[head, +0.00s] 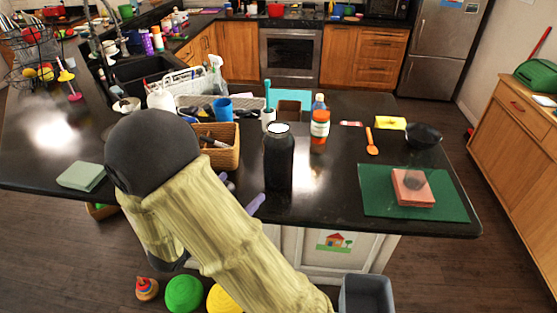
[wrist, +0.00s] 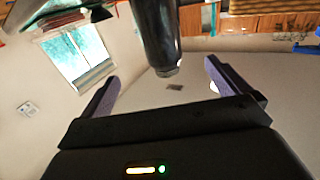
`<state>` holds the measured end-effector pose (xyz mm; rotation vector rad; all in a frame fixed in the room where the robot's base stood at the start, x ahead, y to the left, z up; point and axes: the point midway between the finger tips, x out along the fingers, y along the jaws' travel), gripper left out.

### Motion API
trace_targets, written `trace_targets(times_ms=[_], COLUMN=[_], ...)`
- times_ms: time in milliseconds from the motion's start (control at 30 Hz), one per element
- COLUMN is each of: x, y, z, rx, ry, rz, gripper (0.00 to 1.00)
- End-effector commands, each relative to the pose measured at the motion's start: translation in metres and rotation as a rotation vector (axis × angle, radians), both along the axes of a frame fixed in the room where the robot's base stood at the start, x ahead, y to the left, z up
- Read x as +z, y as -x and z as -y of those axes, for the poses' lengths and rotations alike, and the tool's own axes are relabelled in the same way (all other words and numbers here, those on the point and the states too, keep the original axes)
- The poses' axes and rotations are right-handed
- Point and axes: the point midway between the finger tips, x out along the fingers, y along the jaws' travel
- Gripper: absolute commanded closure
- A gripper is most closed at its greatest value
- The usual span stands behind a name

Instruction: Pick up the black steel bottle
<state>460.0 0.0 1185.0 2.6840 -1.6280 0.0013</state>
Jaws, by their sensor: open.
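The black steel bottle (head: 279,160) stands upright near the front edge of the dark counter, with a pale top. My gripper (head: 242,190) is low and just left of the bottle, and my arm hides most of it; its two purple fingertips show. In the wrist view my gripper (wrist: 162,70) is open, with the fingers wide apart. The dark bottle (wrist: 158,38) enters from the top edge, and its near end lies in line with the gap between the fingertips. I cannot tell whether any finger touches it.
A wicker basket (head: 226,157) stands left of the bottle, behind my arm. A green mat (head: 445,194) with a pink block (head: 412,188) lies farther right. The counter just right of the bottle is clear.

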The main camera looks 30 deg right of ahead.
Motion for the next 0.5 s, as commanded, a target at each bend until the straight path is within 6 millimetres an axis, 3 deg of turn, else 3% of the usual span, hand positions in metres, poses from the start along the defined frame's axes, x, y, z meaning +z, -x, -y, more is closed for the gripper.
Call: trace_targets(times_ms=[233,500], x=[0.002,0.003], y=[-0.005,-0.025], z=[0.009,0.05], rx=[-0.001,-0.004], ry=[0.0,-0.002], rz=[0.0,-0.001], gripper=[0.0,0.0])
